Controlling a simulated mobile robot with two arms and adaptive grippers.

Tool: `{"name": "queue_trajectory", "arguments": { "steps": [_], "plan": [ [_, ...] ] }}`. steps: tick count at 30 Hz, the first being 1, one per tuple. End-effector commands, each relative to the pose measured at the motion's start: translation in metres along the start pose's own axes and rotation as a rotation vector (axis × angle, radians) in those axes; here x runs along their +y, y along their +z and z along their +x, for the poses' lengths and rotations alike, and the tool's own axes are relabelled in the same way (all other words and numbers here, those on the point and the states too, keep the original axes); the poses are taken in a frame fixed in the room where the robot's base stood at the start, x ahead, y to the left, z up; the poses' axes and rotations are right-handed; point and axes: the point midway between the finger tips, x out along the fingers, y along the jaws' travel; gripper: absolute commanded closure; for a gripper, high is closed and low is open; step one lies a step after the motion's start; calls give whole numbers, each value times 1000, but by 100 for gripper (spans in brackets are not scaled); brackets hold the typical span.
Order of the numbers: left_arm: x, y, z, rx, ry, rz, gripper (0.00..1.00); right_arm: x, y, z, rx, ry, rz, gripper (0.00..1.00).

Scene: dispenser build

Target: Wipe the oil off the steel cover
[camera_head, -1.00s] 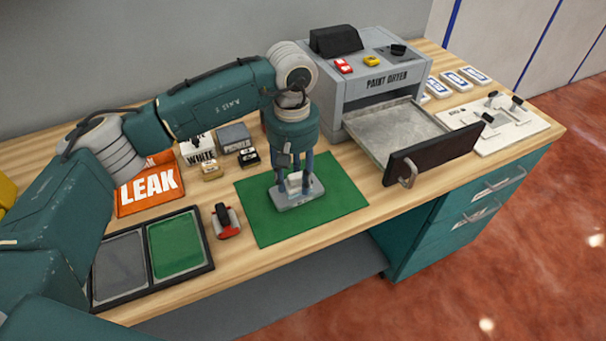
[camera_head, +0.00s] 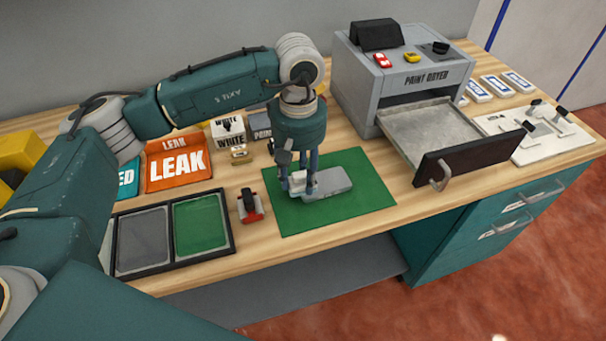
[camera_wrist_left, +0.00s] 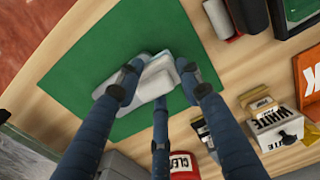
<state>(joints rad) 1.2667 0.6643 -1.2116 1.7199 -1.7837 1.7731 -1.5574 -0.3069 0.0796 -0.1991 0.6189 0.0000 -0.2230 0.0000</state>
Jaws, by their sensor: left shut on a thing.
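The steel cover (camera_head: 332,181) is a light grey flat piece lying on the green mat (camera_head: 365,204) on the workbench. My left gripper (camera_head: 300,187) points down at the left end of the cover. It is shut on a small white wiping pad (camera_head: 298,180), low at the cover. In the left wrist view the fingers surround the white pad (camera_wrist_left: 158,68), with the grey cover (camera_wrist_left: 148,108) beneath it. The fingers hide part of the cover, and I cannot make out any oil on it. My right gripper is not in view.
A red and black tool (camera_head: 250,206) and a two-part tray (camera_head: 116,238) lie left of the mat. Behind are an orange LEAK bin (camera_head: 152,184) and small boxes. The paint dryer (camera_head: 405,90) stands right with its drawer (camera_head: 440,166) out. The mat's right side is clear.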

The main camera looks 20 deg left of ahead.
Motion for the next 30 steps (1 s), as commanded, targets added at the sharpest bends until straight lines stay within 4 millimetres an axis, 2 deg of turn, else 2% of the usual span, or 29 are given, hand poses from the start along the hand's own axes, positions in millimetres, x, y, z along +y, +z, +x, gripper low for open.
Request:
{"name": "queue_trajectory", "arguments": {
  "steps": [7, 24, 30],
  "plan": [
    [-1, 1, -2, -2, -4, 0, 92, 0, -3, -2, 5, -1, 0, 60],
    [1, 0, -59, 0, 4, 1, 92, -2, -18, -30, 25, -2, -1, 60],
    [1, 0, -61, 0, 4, 1, 92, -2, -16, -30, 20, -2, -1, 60]
  ]
}}
